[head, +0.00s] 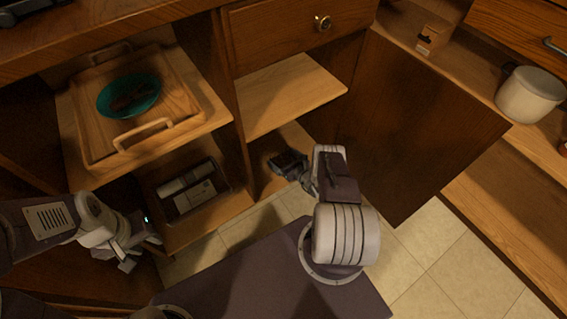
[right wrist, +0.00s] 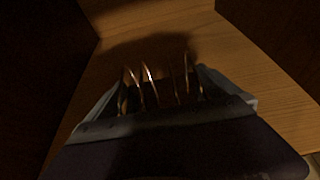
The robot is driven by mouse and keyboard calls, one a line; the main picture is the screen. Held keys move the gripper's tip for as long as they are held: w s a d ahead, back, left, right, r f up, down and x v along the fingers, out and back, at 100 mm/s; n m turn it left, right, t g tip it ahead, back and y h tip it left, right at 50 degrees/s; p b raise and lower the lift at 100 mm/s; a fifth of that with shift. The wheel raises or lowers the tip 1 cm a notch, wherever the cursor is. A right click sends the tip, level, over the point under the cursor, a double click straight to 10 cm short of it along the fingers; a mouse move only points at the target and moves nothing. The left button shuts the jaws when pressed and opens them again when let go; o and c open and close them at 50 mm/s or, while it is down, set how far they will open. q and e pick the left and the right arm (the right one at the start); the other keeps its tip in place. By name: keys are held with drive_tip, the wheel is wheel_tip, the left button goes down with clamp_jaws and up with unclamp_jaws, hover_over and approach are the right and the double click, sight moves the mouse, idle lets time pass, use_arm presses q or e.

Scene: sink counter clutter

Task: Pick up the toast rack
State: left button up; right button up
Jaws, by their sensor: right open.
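The toast rack (right wrist: 150,75) shows in the right wrist view as several thin, shiny upright wires over a dark base. It stands on a wooden shelf board, and its lower part is hidden by my gripper. My right gripper (right wrist: 160,92) is open, with its fingers on either side of the rack; contact cannot be told. In the head view my right gripper (head: 289,162) reaches into the lower middle compartment, and the rack cannot be made out clearly there. My left gripper (head: 138,243) hangs at the lower left, away from the rack; its jaw state is unclear.
A wooden tray (head: 95,139) with a teal plate (head: 112,103) sits on the upper left shelf. A dark box (head: 182,196) with pale items is below it. An open cabinet door (head: 415,125) stands right of my right arm. A white pot (head: 528,95) stands far right.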

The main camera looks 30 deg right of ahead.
sight(283, 151)
drive_tip(key=c, duration=1.6)
wheel_tip(283, 151, up, 5)
drive_tip(key=p, duration=0.4)
drive_tip(key=shift+r, duration=0.1)
drive_tip(key=s+d+r+p, duration=0.1)
drive_tip(key=d+r, duration=0.1)
drive_tip(key=d, duration=0.1)
drive_tip(key=s+d+r+p, duration=0.1)
drive_tip(key=d+r, duration=0.1)
drive_tip(key=d, duration=0.2)
drive_tip(key=s+d+r+p, duration=0.1)
drive_tip(key=s+d+r, duration=0.1)
drive_tip(key=d, duration=0.2)
